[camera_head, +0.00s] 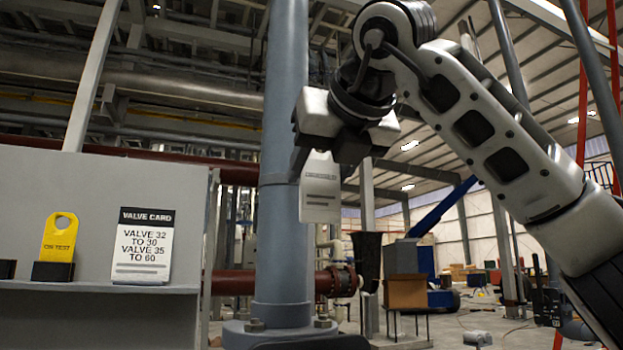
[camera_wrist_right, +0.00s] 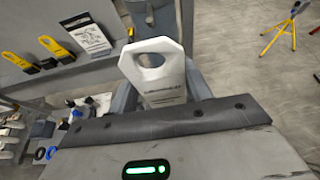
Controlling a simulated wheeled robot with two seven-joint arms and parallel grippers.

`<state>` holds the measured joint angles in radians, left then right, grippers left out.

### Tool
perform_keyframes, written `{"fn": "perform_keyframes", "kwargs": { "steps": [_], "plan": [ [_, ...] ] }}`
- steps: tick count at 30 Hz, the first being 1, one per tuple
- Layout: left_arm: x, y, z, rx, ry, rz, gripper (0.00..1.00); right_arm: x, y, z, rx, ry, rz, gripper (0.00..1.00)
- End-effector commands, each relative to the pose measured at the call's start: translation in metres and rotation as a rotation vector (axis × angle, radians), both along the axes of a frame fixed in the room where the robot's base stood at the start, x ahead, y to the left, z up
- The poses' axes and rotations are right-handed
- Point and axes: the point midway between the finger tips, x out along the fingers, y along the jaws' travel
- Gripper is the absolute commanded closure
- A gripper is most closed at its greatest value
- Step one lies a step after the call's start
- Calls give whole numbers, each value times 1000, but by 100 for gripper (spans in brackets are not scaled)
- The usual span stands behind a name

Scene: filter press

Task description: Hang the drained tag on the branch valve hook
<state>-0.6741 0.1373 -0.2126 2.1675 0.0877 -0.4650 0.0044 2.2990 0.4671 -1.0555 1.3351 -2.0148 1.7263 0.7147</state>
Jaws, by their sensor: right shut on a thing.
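My right gripper (camera_head: 328,158) is shut on a white tag (camera_head: 320,196) with small print that I cannot read surely. I cannot make out the branch valve hook in either view. My left gripper is not in view.
A yellow tag (camera_head: 60,236) stands in a dark holder (camera_head: 52,271) on a grey shelf (camera_head: 100,288) at the left. A valve card (camera_head: 142,245) stands beside it. A red flanged pipe (camera_head: 338,282) runs behind the upright pipe. A yellow tripod (camera_wrist_right: 286,27) stands on open floor.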

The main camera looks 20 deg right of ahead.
Motion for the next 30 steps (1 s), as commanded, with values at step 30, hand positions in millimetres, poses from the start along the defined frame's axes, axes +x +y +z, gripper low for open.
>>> {"fn": "perform_keyframes", "kwargs": {
  "steps": [30],
  "plan": [
    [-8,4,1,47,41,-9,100,61,3,-5,-1,2,4,72]
  ]
}}
